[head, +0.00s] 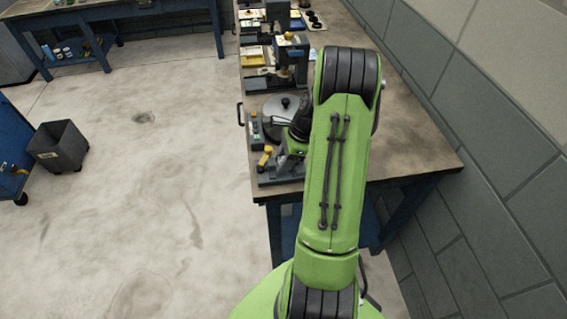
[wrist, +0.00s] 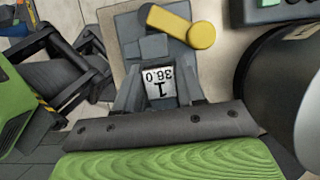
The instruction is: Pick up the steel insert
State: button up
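In the wrist view my gripper (wrist: 162,72) points at a grey clamp-like fixture with a yellow handle (wrist: 180,25). Grey steel-coloured blocks (wrist: 150,47) lie at the fingertips. I cannot tell which of them is the steel insert, or whether the fingers touch it. In the head view the yellow handle (head: 265,157) shows at the bench's near left corner; my arm hides much of the fixture and the gripper.
The bench (head: 415,150) runs along the grey block wall. A round disc with a knob (head: 284,112) and a small control box (head: 255,130) stand beside the fixture. Another machine (head: 290,55) is farther back. The floor left of the bench is open, with a dark bin (head: 58,146).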

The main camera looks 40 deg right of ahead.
grip_shut()
jog(key=shift+r, duration=0.1)
notch_tip(320, 180, up, 10)
jog(key=p, duration=0.2)
jog(key=shift+p, duration=0.3)
notch_tip(320, 180, up, 3)
jog(key=p, duration=0.4)
